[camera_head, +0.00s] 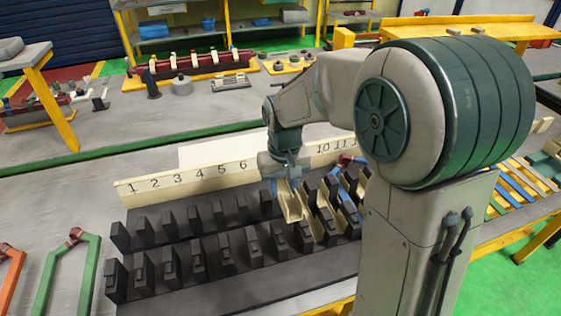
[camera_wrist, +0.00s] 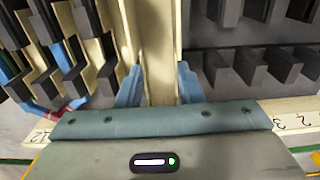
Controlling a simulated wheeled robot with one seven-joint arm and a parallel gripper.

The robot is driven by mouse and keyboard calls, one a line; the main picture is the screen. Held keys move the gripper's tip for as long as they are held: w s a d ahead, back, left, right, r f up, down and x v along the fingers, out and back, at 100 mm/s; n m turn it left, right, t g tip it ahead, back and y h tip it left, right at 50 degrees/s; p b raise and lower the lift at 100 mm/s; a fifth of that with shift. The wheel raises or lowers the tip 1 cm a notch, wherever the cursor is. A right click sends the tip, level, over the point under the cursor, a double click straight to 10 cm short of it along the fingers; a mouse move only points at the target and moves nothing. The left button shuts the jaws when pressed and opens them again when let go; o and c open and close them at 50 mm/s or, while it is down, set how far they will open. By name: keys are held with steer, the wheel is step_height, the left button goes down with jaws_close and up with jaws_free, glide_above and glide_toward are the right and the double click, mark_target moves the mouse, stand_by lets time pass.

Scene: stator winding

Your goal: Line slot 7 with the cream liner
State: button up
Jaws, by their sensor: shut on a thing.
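Labels 1 to 6 and 10 onward show; my arm hides those between, including 7. My gripper (camera_head: 289,183) is shut on a long cream liner (camera_head: 292,207), a trough held over the middle of the block, just left of the lined slots. In the wrist view the liner (camera_wrist: 160,45) runs straight between the blue fingertips (camera_wrist: 160,88). Whether its underside touches a slot, and which slot is beneath it, I cannot tell.
Slots to its right hold cream liners (camera_head: 322,220) and a blue coil (camera_head: 350,210) with a red end. The slots on the left are bare. Green (camera_head: 72,262) and orange (camera_head: 10,280) coils lie left of the block. A red rotor (camera_head: 195,64) stands behind.

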mark_target(283, 192)
steer(key=shift+w+a+f, duration=0.1)
steer(key=shift+w, duration=0.3)
steer(key=shift+s+f+b, duration=0.15)
steer(key=shift+f+b, duration=0.35)
step_height(283, 192, down, 2)
steer(key=shift+f+b, duration=0.2)
steer(key=shift+b, duration=0.7)
steer(key=shift+f, duration=0.35)
steer(key=shift+f+b, duration=0.25)
steer(key=shift+b, duration=0.15)
steer(key=shift+f+b, duration=2.55)
steer(key=shift+f, duration=0.8)
steer(key=shift+f+b, duration=0.5)
steer(key=shift+f, duration=0.15)
steer(key=o, duration=0.9)
steer(key=shift+c, duration=0.2)
